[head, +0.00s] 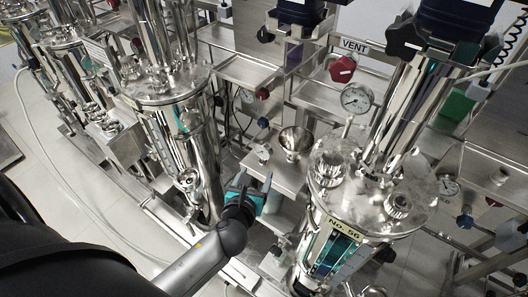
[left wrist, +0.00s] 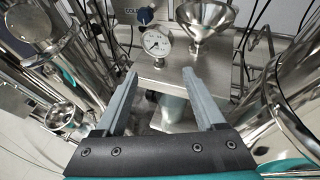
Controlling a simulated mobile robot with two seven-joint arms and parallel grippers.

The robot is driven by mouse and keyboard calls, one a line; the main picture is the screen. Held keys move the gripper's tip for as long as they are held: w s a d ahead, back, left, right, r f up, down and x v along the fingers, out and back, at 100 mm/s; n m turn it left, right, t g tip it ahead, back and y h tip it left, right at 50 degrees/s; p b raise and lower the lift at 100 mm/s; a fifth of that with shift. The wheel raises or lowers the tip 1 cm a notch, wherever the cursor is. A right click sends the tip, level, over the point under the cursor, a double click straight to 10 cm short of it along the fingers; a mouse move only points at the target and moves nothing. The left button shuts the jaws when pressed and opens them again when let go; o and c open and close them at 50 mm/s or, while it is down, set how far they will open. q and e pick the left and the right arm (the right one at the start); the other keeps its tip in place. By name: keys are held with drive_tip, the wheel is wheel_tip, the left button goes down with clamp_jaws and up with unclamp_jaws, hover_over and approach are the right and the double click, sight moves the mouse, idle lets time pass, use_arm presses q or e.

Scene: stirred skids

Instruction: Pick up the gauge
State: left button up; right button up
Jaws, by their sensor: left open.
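A small round gauge (head: 263,152) with a white dial stands on a steel shelf beside a metal funnel (head: 295,142). In the left wrist view the gauge (left wrist: 156,43) is upright, its dial facing me, beyond the fingertips and roughly between their lines. My left gripper (head: 254,178) is open and empty, short of the gauge and apart from it. Its two grey fingers (left wrist: 161,76) point toward the shelf. Other dial gauges show in the head view: a larger one (head: 357,98) below the VENT sign and one (head: 449,187) at the right. My right gripper is not in view.
A steel vessel (head: 372,185) marked NO. 56 stands close on the right, another vessel (head: 170,85) on the left. In the left wrist view the funnel (left wrist: 208,25) is right of the gauge and a blue knob (left wrist: 145,15) is behind it. The shelf front (left wrist: 175,80) is bare.

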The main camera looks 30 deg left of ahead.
sight(264, 159)
use_arm(q)
drive_tip(key=b+x, duration=0.1)
drive_tip(key=x, duration=0.5)
drive_tip(key=shift+w+f+b, duration=0.2)
drive_tip(key=shift+w+b, duration=0.05)
drive_tip(key=shift+b, duration=0.05)
drive_tip(key=b+x, duration=0.2)
drive_tip(key=x, duration=0.2)
drive_tip(key=shift+s+d+f, duration=0.1)
drive_tip(key=shift+f, duration=0.05)
drive_tip(key=shift+w+f, duration=0.2)
drive_tip(key=shift+w, duration=0.4)
drive_tip(key=c, duration=0.8)
clamp_jaws()
drive_tip(key=shift+r, duration=0.1)
